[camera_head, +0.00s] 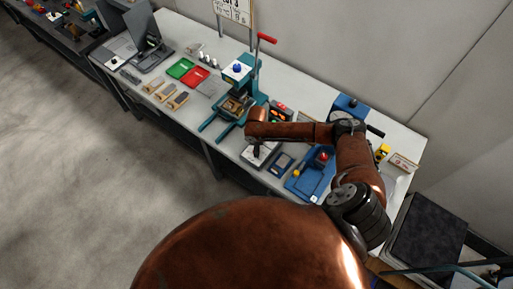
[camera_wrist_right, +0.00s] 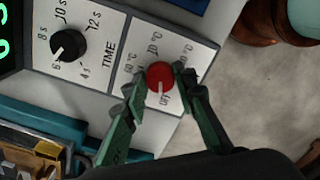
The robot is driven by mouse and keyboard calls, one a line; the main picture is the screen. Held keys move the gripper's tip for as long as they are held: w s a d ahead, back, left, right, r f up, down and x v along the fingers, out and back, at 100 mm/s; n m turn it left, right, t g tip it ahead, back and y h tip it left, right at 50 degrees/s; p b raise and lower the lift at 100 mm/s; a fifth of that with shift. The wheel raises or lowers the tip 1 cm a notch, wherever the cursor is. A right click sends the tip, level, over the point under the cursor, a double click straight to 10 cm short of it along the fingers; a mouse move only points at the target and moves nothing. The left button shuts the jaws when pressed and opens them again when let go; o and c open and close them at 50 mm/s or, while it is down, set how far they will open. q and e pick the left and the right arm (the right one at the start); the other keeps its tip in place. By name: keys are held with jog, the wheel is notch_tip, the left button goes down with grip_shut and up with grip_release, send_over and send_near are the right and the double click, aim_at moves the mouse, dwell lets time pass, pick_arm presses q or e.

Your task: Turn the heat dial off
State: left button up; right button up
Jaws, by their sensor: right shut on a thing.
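The red heat dial (camera_wrist_right: 160,75) sits on a white panel marked with temperatures and OFF in the right wrist view. Its white pointer line points down toward the OFF mark. My right gripper (camera_wrist_right: 158,80) has one green finger on each side of the dial and is shut on it. In the head view my right gripper (camera_head: 257,151) points down over the control box (camera_head: 265,155), and my arm hides the dial there. My left gripper is in neither view.
A black TIME dial (camera_wrist_right: 68,45) is left of the red one, beside a green display (camera_wrist_right: 7,40). A teal press (camera_head: 249,88) with a red-handled lever stands behind the box. A blue tray (camera_head: 312,184) lies right. Red and green trays (camera_head: 195,76) lie left.

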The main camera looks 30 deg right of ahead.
jog(key=shift+n+p, duration=0.3)
jog(key=shift+n, duration=0.5)
jog(key=shift+a, duration=0.1)
jog(key=o, duration=1.2)
jog(key=shift+c, duration=0.2)
notch_tip(320, 180, up, 12)
